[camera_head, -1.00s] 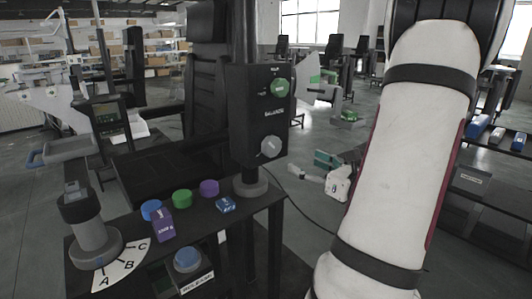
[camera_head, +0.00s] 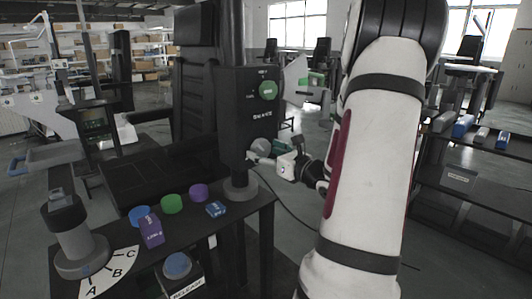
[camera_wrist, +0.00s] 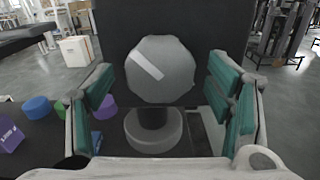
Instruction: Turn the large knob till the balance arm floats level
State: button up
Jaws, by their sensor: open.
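A large grey knob (camera_head: 261,146) with a white line sits low on the front of the black BALANCE box (camera_head: 240,128). In the wrist view the large knob (camera_wrist: 160,70) faces me, its line slanting down to the right. My gripper (camera_head: 272,158) is open in front of it; in the wrist view the teal finger pads of my gripper (camera_wrist: 161,86) stand on either side, with gaps and no visible contact. A pale fan-shaped plate (camera_head: 295,76) shows right of the box; I cannot tell the balance arm's tilt.
The bench holds blue (camera_head: 140,215), green (camera_head: 172,204) and purple (camera_head: 198,192) round pieces, a purple block (camera_head: 151,231), a blue block (camera_head: 215,209), a RELEASE button (camera_head: 177,265) and a grey lever post (camera_head: 72,235) by an A-B-C dial.

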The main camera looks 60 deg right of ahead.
jog(key=c, duration=1.2)
